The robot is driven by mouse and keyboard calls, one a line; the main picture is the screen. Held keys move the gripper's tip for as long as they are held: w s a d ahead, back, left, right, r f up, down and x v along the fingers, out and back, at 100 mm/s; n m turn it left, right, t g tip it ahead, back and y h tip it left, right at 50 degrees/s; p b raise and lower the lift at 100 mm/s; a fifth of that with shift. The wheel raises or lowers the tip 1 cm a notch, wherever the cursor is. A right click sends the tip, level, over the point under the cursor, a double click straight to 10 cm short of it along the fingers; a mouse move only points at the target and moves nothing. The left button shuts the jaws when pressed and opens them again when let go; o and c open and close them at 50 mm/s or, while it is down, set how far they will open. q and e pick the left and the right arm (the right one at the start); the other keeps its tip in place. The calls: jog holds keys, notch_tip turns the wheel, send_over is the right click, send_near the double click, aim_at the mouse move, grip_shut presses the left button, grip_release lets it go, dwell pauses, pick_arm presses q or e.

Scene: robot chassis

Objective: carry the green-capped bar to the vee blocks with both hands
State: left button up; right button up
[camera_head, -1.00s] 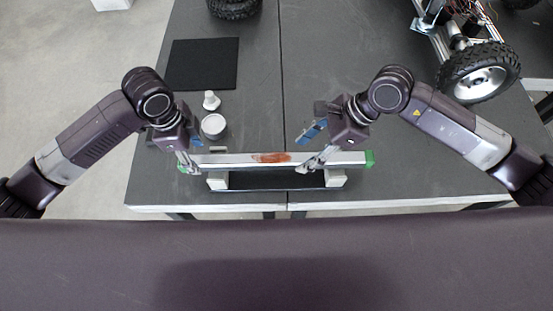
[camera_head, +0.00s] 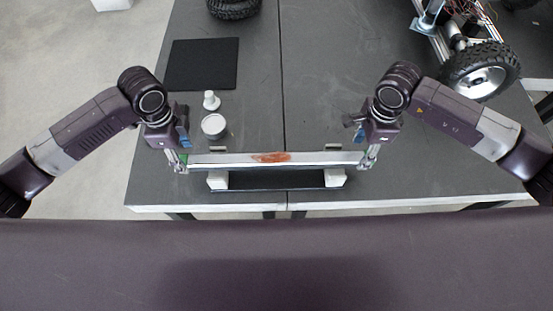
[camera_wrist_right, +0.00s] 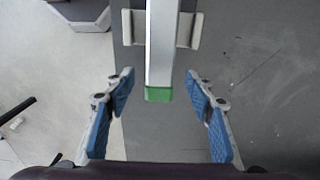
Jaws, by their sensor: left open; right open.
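The bar (camera_head: 315,158) lies left to right near the table's front edge, with a reddish-brown patch at its middle. Its right green cap (camera_wrist_right: 159,95) sits between the spread blue-padded fingers of my open right gripper (camera_wrist_right: 160,77), apart from both. In the head view that gripper (camera_head: 369,157) hides this cap. My left gripper (camera_head: 178,163) is open at the bar's left end and partly covers the cap there. Pale blocks, left (camera_head: 217,181) and right (camera_head: 335,179), show under the bar; I cannot tell whether it touches them.
A white bottle (camera_head: 211,100) and a round pale container (camera_head: 214,125) stand behind the bar's left part. A black mat (camera_head: 203,64) lies farther back. A wheeled chassis (camera_head: 480,70) is at back right. The table's middle is clear.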

aim_at(188, 158)
pick_arm(q)
jog(key=shift+f, duration=2.15)
pick_arm(e)
jog(key=shift+f, duration=2.2)
pick_arm(q)
grip_shut()
pick_arm(e)
grip_shut()
pick_arm(q)
jog(key=shift+w+r, duration=0.2)
jog(key=shift+w, duration=0.05)
pick_arm(e)
jog(key=shift+w+r, duration=0.2)
jog(key=shift+w, duration=0.05)
